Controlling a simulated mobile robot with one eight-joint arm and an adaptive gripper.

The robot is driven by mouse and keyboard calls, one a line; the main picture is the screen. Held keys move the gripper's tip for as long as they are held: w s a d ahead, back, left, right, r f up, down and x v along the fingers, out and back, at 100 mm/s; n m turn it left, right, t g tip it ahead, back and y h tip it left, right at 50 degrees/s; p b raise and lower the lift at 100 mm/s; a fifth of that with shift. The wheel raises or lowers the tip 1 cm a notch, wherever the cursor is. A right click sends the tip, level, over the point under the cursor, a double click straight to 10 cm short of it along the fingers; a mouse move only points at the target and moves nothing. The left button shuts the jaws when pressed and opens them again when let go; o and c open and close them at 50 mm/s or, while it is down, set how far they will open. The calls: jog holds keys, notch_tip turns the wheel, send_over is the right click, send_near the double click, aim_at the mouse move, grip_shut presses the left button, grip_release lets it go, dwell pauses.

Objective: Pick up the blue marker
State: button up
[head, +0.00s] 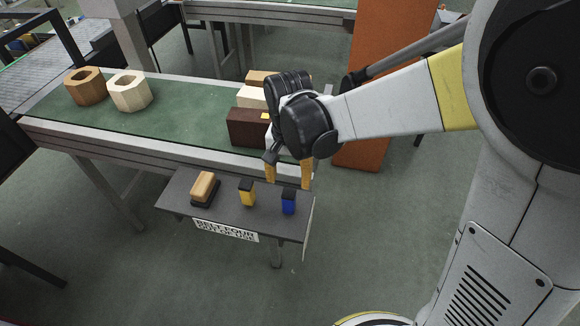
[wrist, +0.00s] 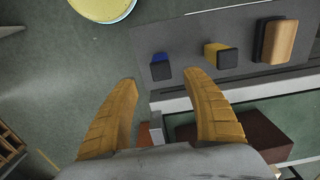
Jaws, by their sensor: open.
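The blue marker (head: 289,205) is a short blue block with a black top. It stands at the right end of a small grey shelf (head: 272,222) in the head view. In the wrist view the blue marker (wrist: 161,68) shows beyond the fingertips, near the shelf's edge. My gripper (head: 288,176) is open and empty, above and just behind the marker in the head view. In the wrist view its two yellow fingers (wrist: 164,75) are spread wide, with the marker in line with the gap between them. They appear apart from it.
A yellow marker (head: 247,194) with a black top and a wooden-backed eraser (head: 204,188) stand left of the blue marker. Behind is a green conveyor (head: 190,115) bearing a dark brown block (head: 247,128), pale blocks and two hollow hexagonal pieces (head: 130,92).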

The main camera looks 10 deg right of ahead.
aim_at(289, 193)
jog(key=f+b, duration=0.4)
jog(key=f, duration=0.5)
jog(key=shift+w, duration=0.2)
grip_shut()
